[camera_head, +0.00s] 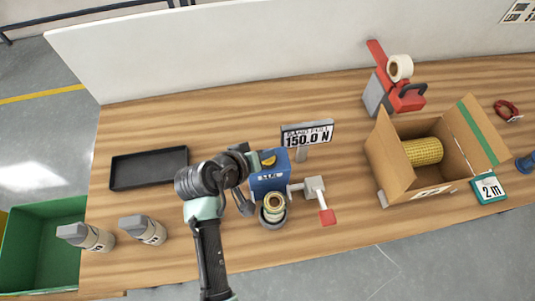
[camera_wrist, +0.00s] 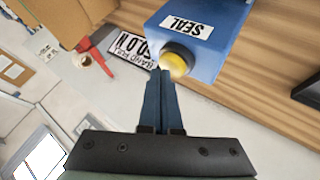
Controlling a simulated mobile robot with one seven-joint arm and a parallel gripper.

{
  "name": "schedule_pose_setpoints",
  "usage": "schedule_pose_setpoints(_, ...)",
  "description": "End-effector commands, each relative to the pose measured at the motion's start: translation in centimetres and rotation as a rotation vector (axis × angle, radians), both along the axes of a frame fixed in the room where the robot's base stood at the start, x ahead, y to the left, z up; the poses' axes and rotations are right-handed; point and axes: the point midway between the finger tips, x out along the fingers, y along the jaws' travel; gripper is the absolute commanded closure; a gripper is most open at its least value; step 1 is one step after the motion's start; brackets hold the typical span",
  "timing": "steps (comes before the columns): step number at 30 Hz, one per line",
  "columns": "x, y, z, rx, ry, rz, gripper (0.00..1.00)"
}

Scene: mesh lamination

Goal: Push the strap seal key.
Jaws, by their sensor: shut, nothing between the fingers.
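The blue strap sealing unit (camera_head: 272,184) stands on the wooden bench, left of the middle. In the wrist view its blue housing (camera_wrist: 205,15) carries a "SEAL" label. The round yellow seal key (camera_wrist: 178,60) sits in a dark ring on the housing face beside that label. My gripper (camera_wrist: 163,72) is shut and empty. Its blue fingertips overlap the left edge of the key's ring in the picture; I cannot tell whether they touch it. In the head view my wrist stands just left of the sealing unit, and the fingertips are not clear there.
A "150.0 N" display (camera_head: 307,134) stands behind the unit. A red-tipped lever (camera_head: 327,215) sticks out to its right. A black tray (camera_head: 149,168) and two grey-capped bottles (camera_head: 150,230) are at left. An open carton (camera_head: 394,163) and a red tape dispenser (camera_head: 407,98) are at right.

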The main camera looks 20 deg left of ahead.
Motion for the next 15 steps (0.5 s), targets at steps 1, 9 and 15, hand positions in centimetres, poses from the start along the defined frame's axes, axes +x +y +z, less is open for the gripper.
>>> schedule_pose_setpoints(1,-0.01,-0.01,-0.13,0.0,0.0,0.0,1.0)
schedule_pose_setpoints(9,-0.03,-0.02,-0.49,0.0,0.001,-0.001,1.0)
schedule_pose_setpoints(15,-0.04,-0.04,-0.77,-0.001,0.002,0.0,1.0)
